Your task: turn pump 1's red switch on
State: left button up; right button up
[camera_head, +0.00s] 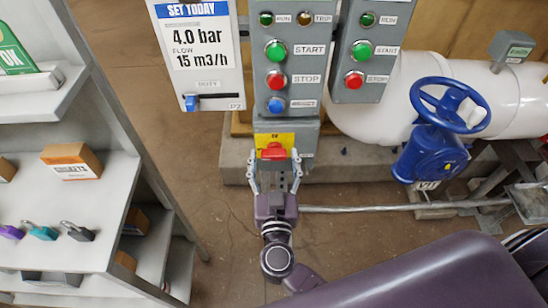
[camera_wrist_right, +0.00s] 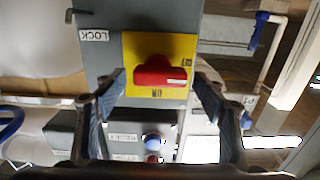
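The red switch (camera_head: 274,151) is a rotary handle on a yellow plate (camera_head: 268,138), low on the grey pump control box (camera_head: 262,80). In the right wrist view the red switch (camera_wrist_right: 160,72) lies roughly sideways across the yellow plate (camera_wrist_right: 135,45), whose small lettering I cannot read surely. My right gripper (camera_head: 274,163) is open in front of the plate. In the right wrist view its fingers (camera_wrist_right: 160,88) stand either side of the handle, with a visible gap on each side. My left gripper is not in view.
Above the switch are blue (camera_head: 276,105), red STOP (camera_head: 276,79) and green START (camera_head: 276,50) buttons. A second button box (camera_head: 362,60) hangs to the right, near a blue valve wheel (camera_head: 428,95). Shelves (camera_head: 100,190) with padlocks stand left. A LOCK label (camera_wrist_right: 94,35) is beside the plate.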

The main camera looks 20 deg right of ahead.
jog(key=c, duration=1)
jog(key=shift+c, duration=0.2)
jog(key=shift+m, duration=0.3)
jog(key=m+p, duration=0.2)
jog(key=shift+r+m, duration=0.1)
jog(key=shift+m, duration=0.2)
jog(key=m+p, duration=0.1)
jog(key=m, duration=0.2)
jog(key=shift+d, duration=0.15)
jog(key=m, duration=0.3)
jog(key=shift+s+d, duration=0.1)
jog(key=m, duration=0.3)
jog(key=shift+f, duration=0.2)
jog(key=m+b, duration=0.1)
jog(key=m, duration=0.4)
jog(key=shift+d+f+m, duration=0.1)
jog(key=shift+d+m, duration=0.05)
jog(key=shift+m, duration=0.15)
